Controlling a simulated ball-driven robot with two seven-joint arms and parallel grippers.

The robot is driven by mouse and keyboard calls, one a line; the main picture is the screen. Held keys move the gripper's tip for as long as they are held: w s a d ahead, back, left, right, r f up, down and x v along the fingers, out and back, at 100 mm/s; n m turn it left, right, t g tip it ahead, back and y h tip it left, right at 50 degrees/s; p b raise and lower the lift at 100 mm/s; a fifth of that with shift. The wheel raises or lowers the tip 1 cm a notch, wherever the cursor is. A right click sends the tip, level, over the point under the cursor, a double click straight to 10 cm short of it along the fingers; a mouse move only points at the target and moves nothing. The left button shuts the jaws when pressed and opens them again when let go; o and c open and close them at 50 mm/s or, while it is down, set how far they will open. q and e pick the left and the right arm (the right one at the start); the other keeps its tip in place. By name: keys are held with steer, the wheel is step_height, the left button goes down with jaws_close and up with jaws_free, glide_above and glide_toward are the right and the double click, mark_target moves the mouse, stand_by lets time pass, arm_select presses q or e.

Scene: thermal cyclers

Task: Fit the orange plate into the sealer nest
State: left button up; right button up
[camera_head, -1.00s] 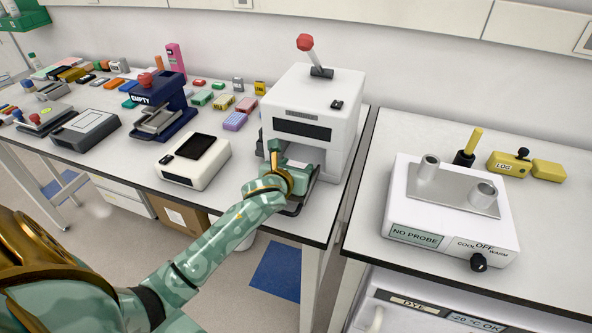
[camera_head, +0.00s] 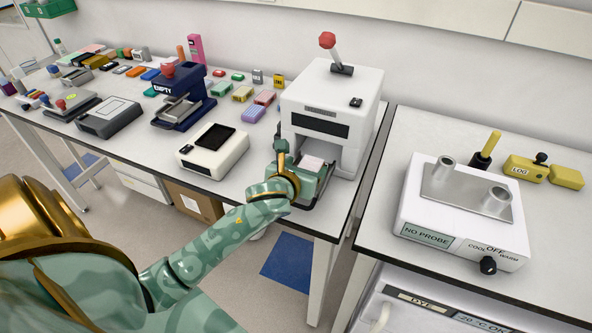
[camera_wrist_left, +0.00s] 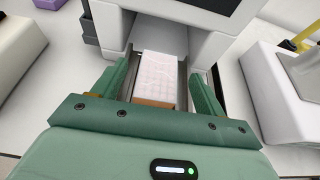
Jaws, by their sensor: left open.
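The sealer is the white box (camera_head: 330,105) with a red-knobbed lever on top and an open front bay. Its nest, a dark tray (camera_head: 323,190), juts out of the bay. The orange plate (camera_head: 313,162) shows a pale gridded top; in the wrist view the plate (camera_wrist_left: 160,78) has an orange near edge and lies between the tray's side rails. Whether it is fully seated I cannot tell. My left gripper (camera_head: 299,168) is at the tray's front. In the wrist view the left gripper (camera_wrist_left: 157,88) is open, its fingers on either side of the plate with gaps. My right gripper is not visible.
A white device with a black screen (camera_head: 213,150) and a navy press marked EMPTY (camera_head: 184,102) stand left of the sealer. Several coloured blocks lie behind them. A NO PROBE unit (camera_head: 462,212) stands on the right bench, across a gap.

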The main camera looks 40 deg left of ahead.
arm_select(q)
steer(key=p+v, duration=0.1)
steer(key=v, duration=0.6)
steer(key=shift+w+f, duration=0.1)
